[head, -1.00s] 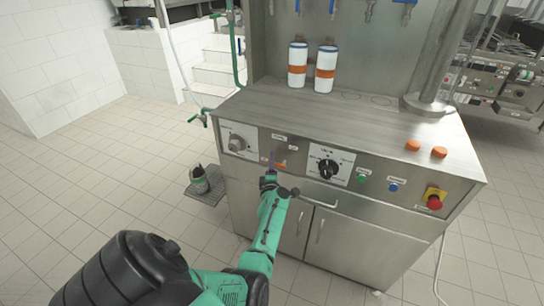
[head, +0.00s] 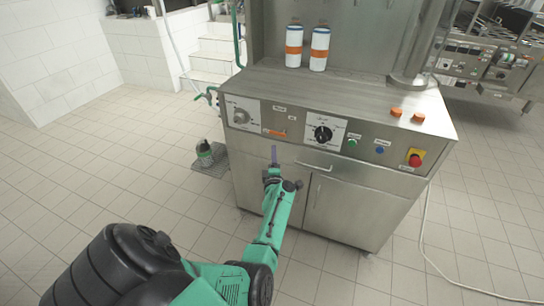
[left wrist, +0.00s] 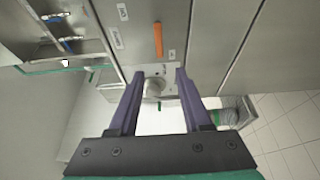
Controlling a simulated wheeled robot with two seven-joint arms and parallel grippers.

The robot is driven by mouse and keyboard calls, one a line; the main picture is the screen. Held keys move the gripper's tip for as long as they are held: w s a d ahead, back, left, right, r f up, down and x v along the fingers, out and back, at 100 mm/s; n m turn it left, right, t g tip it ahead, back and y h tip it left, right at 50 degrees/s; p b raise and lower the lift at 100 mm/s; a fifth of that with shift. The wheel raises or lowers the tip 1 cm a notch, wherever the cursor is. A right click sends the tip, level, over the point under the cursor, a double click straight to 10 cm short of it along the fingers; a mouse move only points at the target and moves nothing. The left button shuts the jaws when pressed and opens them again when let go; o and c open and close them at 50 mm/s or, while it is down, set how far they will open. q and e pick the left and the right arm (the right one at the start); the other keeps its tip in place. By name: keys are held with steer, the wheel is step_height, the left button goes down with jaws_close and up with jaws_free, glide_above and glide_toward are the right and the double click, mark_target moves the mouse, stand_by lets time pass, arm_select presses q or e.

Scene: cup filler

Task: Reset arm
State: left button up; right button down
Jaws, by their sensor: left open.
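My left gripper (head: 274,155) is in front of the machine's front, just below the control panel. Its two purple fingers are apart and empty, and they also show in the left wrist view (left wrist: 160,76). An orange bar-shaped control (head: 274,132) on the panel sits above the fingertips; in the left wrist view the orange control (left wrist: 158,40) lies beyond the fingers, apart from them. A black dial (head: 322,134) is to the right of it and a grey knob (head: 241,116) to the left. My right gripper is not in view.
The steel machine (head: 345,92) carries two white bottles with orange bands (head: 293,46) (head: 319,48) and two orange caps (head: 396,112) (head: 418,117). A red emergency button (head: 415,160) is at right. A container (head: 204,153) stands on a floor grate. Tiled floor at left is clear.

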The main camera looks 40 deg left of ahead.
arm_select(q)
steer(key=s+d+f+m+g+h, duration=0.1)
steer(key=s+d+f+m+h, duration=0.3)
steer(key=f, duration=0.4)
steer(key=s+d+f+m+g+h, duration=0.1)
steer(key=s+d+f+m+h, duration=0.2)
steer(key=d+f+m, duration=0.35)
steer(key=s+d+f+m+g+h, duration=0.1)
steer(key=s+d+f+m+h, duration=0.25)
steer(key=f+m, duration=0.4)
steer(key=s+d+f+m+g, duration=0.1)
steer(key=s+f+m+g, duration=0.2)
steer(key=s, duration=0.9)
steer(key=s+d+f+m+g+h, duration=0.1)
steer(key=s+f+m+g, duration=0.2)
steer(key=s+f, duration=0.5)
steer(key=s+d+f+m+g, duration=0.2)
steer(key=s+f+m, duration=0.3)
steer(key=s, duration=1.1)
steer(key=shift+f+g, duration=0.7)
steer(key=shift+g, duration=0.1)
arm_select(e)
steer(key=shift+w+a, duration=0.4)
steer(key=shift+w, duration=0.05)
